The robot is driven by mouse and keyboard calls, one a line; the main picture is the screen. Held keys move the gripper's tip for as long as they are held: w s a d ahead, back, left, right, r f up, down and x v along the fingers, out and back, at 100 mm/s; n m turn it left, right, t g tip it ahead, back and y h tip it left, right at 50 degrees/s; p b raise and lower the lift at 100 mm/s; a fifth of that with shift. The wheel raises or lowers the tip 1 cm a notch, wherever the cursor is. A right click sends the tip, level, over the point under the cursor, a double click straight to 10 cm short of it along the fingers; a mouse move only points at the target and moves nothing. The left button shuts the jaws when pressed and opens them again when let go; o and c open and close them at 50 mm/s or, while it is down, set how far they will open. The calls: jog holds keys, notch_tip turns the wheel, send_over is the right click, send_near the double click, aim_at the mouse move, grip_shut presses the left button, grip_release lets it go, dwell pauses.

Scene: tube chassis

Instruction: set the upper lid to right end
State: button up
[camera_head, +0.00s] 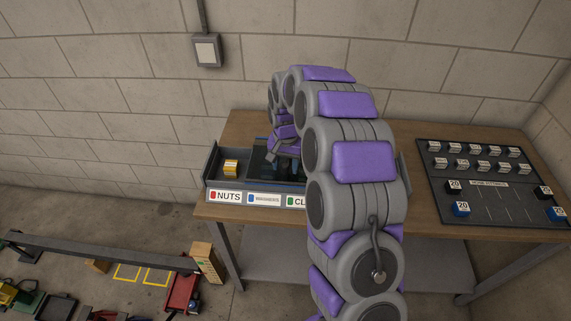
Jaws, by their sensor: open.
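A long dark tray (211,172) lies on the wooden table, with labels on its front reading NUTS, one that looks like WASHERS, and one starting CL. A dark sliding lid (257,168) covers part of the tray right of the left compartment; I cannot tell whether it is the upper lid or whether another lies under it. My gripper (276,153) is open over this lid; whether it touches it is unclear. My arm hides most of the tray's right half; only a bit of its right end (404,178) shows.
A yellow-orange block (231,169) sits in the open left compartment. A black board (490,178) with several small blocks lies at the table's right. The wooden table (243,124) has bare room behind the tray.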

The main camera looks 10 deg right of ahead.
jog(key=shift+a, duration=0.1)
grip_shut()
dwell(0.4)
